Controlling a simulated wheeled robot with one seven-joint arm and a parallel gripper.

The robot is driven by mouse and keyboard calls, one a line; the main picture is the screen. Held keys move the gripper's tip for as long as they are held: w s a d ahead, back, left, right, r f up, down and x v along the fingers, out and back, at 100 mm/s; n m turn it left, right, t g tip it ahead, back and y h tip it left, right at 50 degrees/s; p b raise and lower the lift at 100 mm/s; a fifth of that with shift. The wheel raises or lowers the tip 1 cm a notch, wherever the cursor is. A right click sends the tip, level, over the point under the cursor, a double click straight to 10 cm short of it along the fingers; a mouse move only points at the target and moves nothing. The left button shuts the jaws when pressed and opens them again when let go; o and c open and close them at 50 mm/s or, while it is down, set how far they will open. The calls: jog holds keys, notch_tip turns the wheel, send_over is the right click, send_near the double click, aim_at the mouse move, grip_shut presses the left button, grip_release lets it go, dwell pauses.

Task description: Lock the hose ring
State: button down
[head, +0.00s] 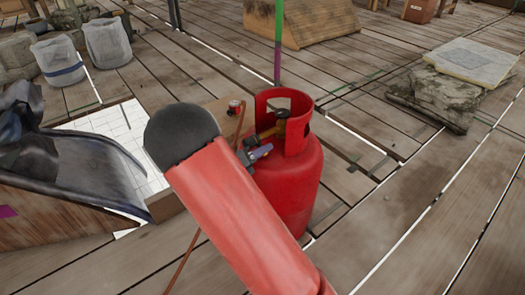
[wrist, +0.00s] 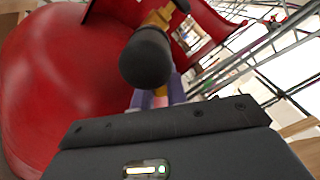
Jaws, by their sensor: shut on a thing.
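A red gas cylinder (head: 300,185) stands upright with a cut-out collar; it fills the left of the wrist view (wrist: 60,80). Inside the collar is a brass valve (head: 268,131), which also shows in the wrist view (wrist: 160,17). A dark rounded fitting (wrist: 147,58) sits at the valve's outlet. My gripper (head: 261,152) is at the valve on the collar's open side. Its purple fingers (wrist: 157,93) are shut at the dark fitting, apparently on the hose ring. The fitting hides the fingertips, and the ring itself is not clearly seen.
A thin brown hose (head: 183,262) runs down to the floor left of my arm. A dark-lined chute (head: 85,170) is at left. Stacked stone slabs (head: 450,98) lie at right. Plank floor between is clear.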

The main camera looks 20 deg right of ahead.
jog(key=shift+w+a+f+m+p, duration=0.1)
jog(key=shift+w+f+m+p, duration=0.1)
jog(key=shift+m, duration=0.4)
jog(key=shift+w+f+m+p, duration=0.1)
jog(key=shift+f+m, duration=0.05)
jog(key=shift+m, duration=0.45)
jog(key=c, duration=1.7)
grip_release()
jog(key=shift+a, duration=0.1)
jog(key=v, duration=0.7)
jog(key=shift+s+a+p, duration=0.15)
jog(key=shift+a+p, duration=0.15)
jog(key=shift+p, duration=0.1)
